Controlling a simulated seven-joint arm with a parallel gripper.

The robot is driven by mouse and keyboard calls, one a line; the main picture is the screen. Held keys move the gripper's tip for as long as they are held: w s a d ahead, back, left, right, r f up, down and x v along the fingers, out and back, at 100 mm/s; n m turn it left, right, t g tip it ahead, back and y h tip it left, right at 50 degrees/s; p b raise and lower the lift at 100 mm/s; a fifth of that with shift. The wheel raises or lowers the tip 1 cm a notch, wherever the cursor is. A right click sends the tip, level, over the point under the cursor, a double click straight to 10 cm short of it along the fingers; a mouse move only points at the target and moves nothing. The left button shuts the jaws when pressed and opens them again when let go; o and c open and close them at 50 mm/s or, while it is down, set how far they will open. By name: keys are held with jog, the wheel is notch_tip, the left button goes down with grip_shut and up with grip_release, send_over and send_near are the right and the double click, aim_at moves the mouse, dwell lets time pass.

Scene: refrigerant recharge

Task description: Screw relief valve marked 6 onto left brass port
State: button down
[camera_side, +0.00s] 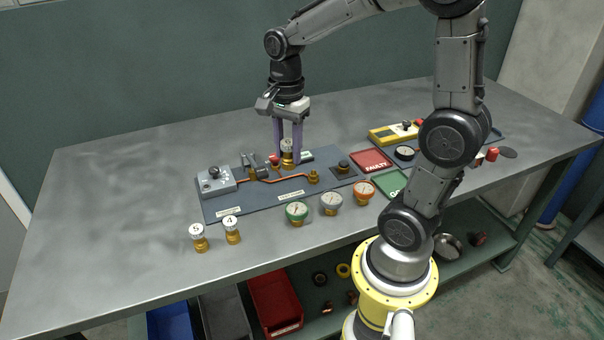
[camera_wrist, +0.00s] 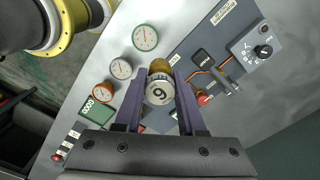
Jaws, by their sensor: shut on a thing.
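My gripper (camera_side: 288,148) points down over the grey-blue board (camera_side: 238,206). In the wrist view its two purple fingers (camera_wrist: 159,98) are shut on the relief valve (camera_wrist: 159,91), with a white cap and brass body. The cap's digit looks like a 9 there, which is a 6 upside down. The valve also shows upright between the fingertips in the side view (camera_side: 287,146). Whether the held valve touches a port beneath is hidden.
Valves marked 5 (camera_side: 199,238) and 4 (camera_side: 232,230) stand at the front left. Green (camera_side: 297,212), grey (camera_side: 331,203) and orange (camera_side: 364,192) gauges lie along the board's front. A red FAULTY pad (camera_side: 371,160) is to the right. The table's left side is clear.

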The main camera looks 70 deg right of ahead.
jog(key=d+f+m, duration=0.1)
jog(key=d, duration=0.3)
jog(key=s+d+f+m, duration=0.1)
jog(key=d, duration=0.3)
jog(key=d+f+m, duration=0.2)
jog(key=d, duration=0.2)
jog(key=shift+s+d+f, duration=0.1)
jog(key=shift+s+d, duration=0.05)
jog(key=shift+s+d+f, duration=0.1)
jog(key=shift+f, duration=2.1)
jog(key=shift+f, duration=0.95)
